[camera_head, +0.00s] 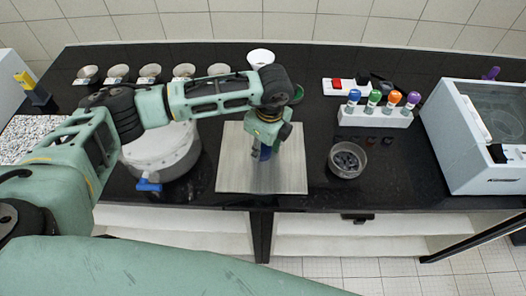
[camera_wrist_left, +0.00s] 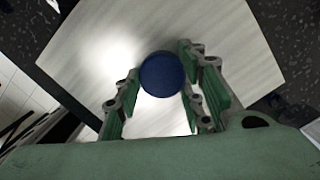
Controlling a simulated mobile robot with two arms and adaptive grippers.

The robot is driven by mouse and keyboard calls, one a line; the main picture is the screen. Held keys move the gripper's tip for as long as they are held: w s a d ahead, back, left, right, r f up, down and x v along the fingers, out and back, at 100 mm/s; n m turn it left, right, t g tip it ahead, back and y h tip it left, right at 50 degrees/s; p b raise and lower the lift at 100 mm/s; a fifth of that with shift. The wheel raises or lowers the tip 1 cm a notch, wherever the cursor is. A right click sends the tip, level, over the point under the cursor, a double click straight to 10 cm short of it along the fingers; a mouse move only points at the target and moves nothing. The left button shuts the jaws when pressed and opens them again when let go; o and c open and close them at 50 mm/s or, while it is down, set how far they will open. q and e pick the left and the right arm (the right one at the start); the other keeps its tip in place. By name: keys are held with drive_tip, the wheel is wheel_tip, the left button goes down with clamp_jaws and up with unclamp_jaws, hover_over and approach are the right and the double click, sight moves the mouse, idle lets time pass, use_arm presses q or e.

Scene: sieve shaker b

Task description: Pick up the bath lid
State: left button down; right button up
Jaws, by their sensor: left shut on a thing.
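The bath lid (camera_head: 283,175) is a square, light grey brushed plate with a blue round knob at its middle, lying level at the counter's front centre in the head view. I cannot tell whether it touches the counter. My left gripper (camera_head: 263,153) points down over the plate, its fingers shut on the knob. In the left wrist view the dark blue knob (camera_wrist_left: 162,74) sits between the green finger pads (camera_wrist_left: 160,95), with the pale plate (camera_wrist_left: 110,40) beneath. The fingers hide part of the knob in the head view. My right gripper is not in view.
A white box-like bath (camera_head: 455,150) with a clear top area stands at the right. A rack of coloured-cap bottles (camera_head: 375,117) and a grey bowl (camera_head: 347,160) stand right of the plate. A round white device (camera_head: 165,155) stands left. Several small bowls (camera_head: 150,72) line the back.

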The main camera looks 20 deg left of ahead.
sight(263, 150)
use_arm(q)
drive_tip(key=shift+r, duration=0.25)
wheel_tip(263, 150, up, 10)
drive_tip(key=b, duration=0.3)
drive_tip(key=shift+f, duration=0.15)
drive_tip(key=shift+s+f, duration=0.1)
